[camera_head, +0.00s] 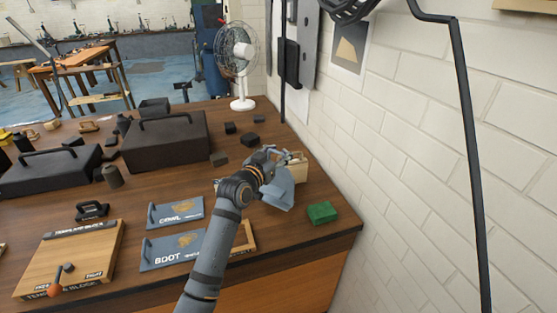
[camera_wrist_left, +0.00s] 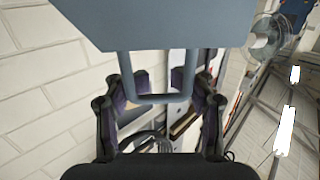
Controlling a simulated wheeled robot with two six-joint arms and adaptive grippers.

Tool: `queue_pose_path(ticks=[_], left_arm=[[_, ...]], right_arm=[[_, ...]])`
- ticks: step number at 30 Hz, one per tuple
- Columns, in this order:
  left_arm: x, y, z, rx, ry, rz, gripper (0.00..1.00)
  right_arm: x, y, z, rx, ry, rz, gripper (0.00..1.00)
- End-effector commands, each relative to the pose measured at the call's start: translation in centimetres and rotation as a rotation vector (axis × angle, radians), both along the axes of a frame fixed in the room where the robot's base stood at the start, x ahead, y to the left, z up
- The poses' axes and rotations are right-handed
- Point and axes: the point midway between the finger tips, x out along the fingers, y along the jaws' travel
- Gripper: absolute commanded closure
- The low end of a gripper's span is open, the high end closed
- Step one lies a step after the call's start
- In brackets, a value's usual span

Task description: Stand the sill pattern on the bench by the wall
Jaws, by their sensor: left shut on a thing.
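My left gripper (camera_head: 268,160) is shut on the handle (camera_wrist_left: 157,98) of a blue-grey plate, which looks like the sill pattern (camera_head: 281,189). Its label is not visible. The pattern is held tilted at the right end of the wooden bench (camera_head: 330,228), near the wall; I cannot tell whether it touches the bench top. In the left wrist view the plate (camera_wrist_left: 155,22) fills the top, with its handle between the fingers. A pale wooden piece (camera_head: 298,167) shows just behind the gripper, partly hidden. My right gripper is not in view.
Blue plates marked COWL (camera_head: 176,213) and BOOT (camera_head: 172,250) lie left of my arm. A green block (camera_head: 321,212) lies near the bench's right edge. Black cases (camera_head: 152,142) and small dark blocks (camera_head: 248,139) stand behind. The white brick wall (camera_head: 425,130) borders the right side.

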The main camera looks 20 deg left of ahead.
Motion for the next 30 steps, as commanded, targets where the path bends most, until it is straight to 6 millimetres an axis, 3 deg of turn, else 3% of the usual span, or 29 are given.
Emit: queue_pose_path(ticks=[4,11,22,23,30], left_arm=[[0.3,0.0,-0.3,0.000,-0.001,0.000,1.00],[0.6,0.0,-3.4,0.000,-0.001,0.001,1.00],[0.6,0.0,-4.1,0.001,-0.002,0.001,1.00],[0.6,0.0,-4.0,0.001,-0.001,0.001,0.50],[0.6,0.0,-4.0,0.001,0.000,0.001,0.22]], right_arm=[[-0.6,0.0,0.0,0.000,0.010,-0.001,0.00],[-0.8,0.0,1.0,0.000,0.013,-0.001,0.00],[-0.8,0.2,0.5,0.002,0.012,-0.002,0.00],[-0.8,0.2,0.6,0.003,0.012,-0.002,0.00],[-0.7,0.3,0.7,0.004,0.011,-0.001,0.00]])
